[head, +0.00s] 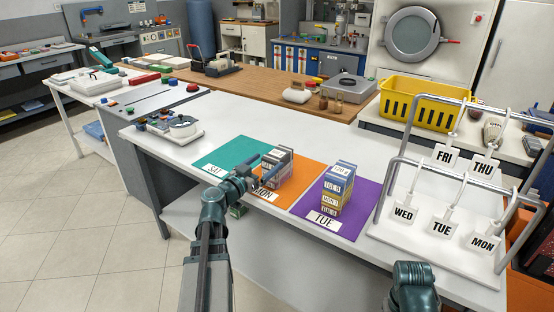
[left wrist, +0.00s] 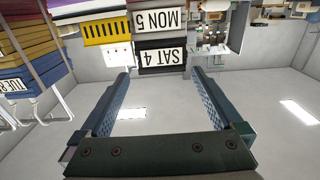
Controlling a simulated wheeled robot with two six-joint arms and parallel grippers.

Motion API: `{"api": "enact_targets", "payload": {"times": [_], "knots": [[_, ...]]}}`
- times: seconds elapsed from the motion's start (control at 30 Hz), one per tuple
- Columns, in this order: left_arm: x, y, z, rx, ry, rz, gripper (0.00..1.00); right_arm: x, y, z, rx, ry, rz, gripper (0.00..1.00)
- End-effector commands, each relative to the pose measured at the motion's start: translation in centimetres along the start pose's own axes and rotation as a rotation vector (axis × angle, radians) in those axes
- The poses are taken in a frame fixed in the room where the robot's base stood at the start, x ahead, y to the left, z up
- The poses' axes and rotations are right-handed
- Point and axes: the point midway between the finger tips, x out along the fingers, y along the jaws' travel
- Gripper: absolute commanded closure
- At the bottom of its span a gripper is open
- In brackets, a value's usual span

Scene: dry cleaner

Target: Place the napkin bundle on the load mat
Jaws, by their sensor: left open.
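A stack of labelled bundles (head: 282,160) stands on the orange MON mat (head: 300,180). In the left wrist view its labels read SAT 4 (left wrist: 161,57) and MON 5 (left wrist: 158,20), upside down. My left gripper (head: 262,176) is open at the near left side of this stack. Its two fingers stand apart in the left wrist view, with the SAT 4 label just beyond the tips and nothing held. A second stack (head: 338,188), with TUE and MON labels, stands on the purple TUE mat (head: 369,207). The teal SAT mat (head: 228,157) is bare where visible.
A white rack with hanging day tags (head: 441,226) stands at the right of the counter. A yellow basket (head: 412,104) is behind it. A small tray with items (head: 170,130) sits at the counter's left end. White counter behind the mats is clear.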

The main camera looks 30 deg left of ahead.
Motion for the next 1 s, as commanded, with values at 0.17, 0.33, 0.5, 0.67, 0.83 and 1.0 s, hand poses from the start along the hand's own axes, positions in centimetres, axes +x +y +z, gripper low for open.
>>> {"api": "enact_targets", "payload": {"times": [0.17, 0.33, 0.5, 0.67, 0.83, 1.0], "knots": [[2.3, -0.1, 0.0, 0.000, 0.000, 0.001, 0.00, 0.0, 0.0, 0.0, 0.000, 0.000, 0.000, 0.50], [2.7, 0.0, 0.0, 0.000, 0.000, 0.001, 0.00, 0.0, 0.0, 0.0, 0.000, 0.000, 0.000, 0.50], [3.1, -0.1, 0.1, 0.000, 0.000, 0.001, 0.00, 0.1, 0.0, 0.0, 0.000, 0.000, 0.000, 0.50], [4.9, -0.5, 0.4, 0.000, 0.000, 0.001, 0.00, 0.4, 0.0, 0.0, 0.000, 0.000, 0.000, 0.50], [7.4, -0.6, 0.4, 0.000, 0.000, 0.002, 0.00, 0.4, 0.0, 0.0, 0.000, 0.000, 0.000, 0.50], [7.9, -0.5, 0.4, 0.000, 0.000, 0.000, 0.00, 0.4, 0.0, 0.0, 0.000, 0.000, 0.000, 0.50]]}}
